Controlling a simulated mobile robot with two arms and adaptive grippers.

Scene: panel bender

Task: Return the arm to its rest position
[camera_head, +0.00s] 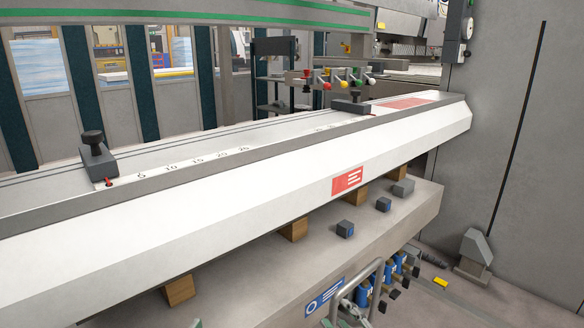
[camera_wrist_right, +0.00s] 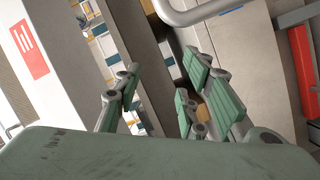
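My right gripper (camera_head: 345,312) shows only in part at the bottom edge of the head view, close to a curved metal handle (camera_head: 372,275). In the right wrist view, my right gripper (camera_wrist_right: 162,88) has its green-padded fingers spread apart with nothing between them. The handle (camera_wrist_right: 195,14) shows beyond the fingers there, at the top. The rest of the right arm is out of the head view. My left gripper is not clearly in view.
A long white machine beam (camera_head: 250,190) with a ruled scale crosses the head view above a grey ledge (camera_head: 395,215). Small dark blocks (camera_head: 345,229) sit on the ledge. Blue valves (camera_head: 362,294) are by the handle. A grey cabinet wall (camera_head: 530,130) closes the right side.

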